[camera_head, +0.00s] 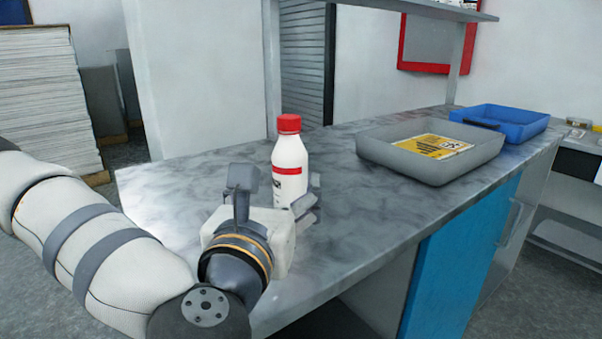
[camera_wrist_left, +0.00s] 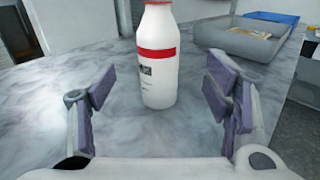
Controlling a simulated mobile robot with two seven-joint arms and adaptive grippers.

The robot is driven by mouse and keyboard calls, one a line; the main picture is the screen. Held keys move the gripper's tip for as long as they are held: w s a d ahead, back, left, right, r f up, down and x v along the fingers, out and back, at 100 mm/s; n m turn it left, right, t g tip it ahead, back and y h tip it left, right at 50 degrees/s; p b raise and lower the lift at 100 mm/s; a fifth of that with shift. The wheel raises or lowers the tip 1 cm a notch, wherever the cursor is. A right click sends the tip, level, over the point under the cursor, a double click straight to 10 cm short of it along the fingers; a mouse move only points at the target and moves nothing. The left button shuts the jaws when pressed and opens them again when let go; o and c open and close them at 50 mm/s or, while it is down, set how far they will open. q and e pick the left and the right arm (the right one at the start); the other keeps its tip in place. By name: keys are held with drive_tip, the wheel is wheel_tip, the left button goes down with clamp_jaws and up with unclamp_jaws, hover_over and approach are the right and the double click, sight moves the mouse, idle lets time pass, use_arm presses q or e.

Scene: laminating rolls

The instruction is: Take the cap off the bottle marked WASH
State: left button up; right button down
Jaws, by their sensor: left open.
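A white bottle (camera_head: 288,166) with a red band and a red cap (camera_head: 289,123) stands upright on the marbled counter (camera_head: 365,205). The cap is on the bottle. The bottle (camera_wrist_left: 158,75) also shows in the left wrist view, with its top cut off by the frame; its label is too small to read. My left gripper (camera_head: 272,192) is open and empty, low over the counter and in front of the bottle. In the left wrist view its fingers (camera_wrist_left: 160,95) are spread to either side, with the bottle beyond them. My right gripper is not in view.
A grey tray (camera_head: 398,160) with a yellow sheet (camera_head: 432,146) lies to the right of the bottle. A blue tray (camera_head: 525,129) is behind it. A shelf post (camera_head: 272,70) rises at the counter's back edge. The counter around the bottle is clear.

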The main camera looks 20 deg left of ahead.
sight(286, 165)
use_arm(q)
drive_tip(key=w, duration=0.3)
drive_tip(key=w+a, duration=0.1)
drive_tip(key=w, duration=0.6)
drive_tip(key=shift+a+r, duration=0.25)
drive_tip(key=shift+r, duration=0.15)
clamp_jaws()
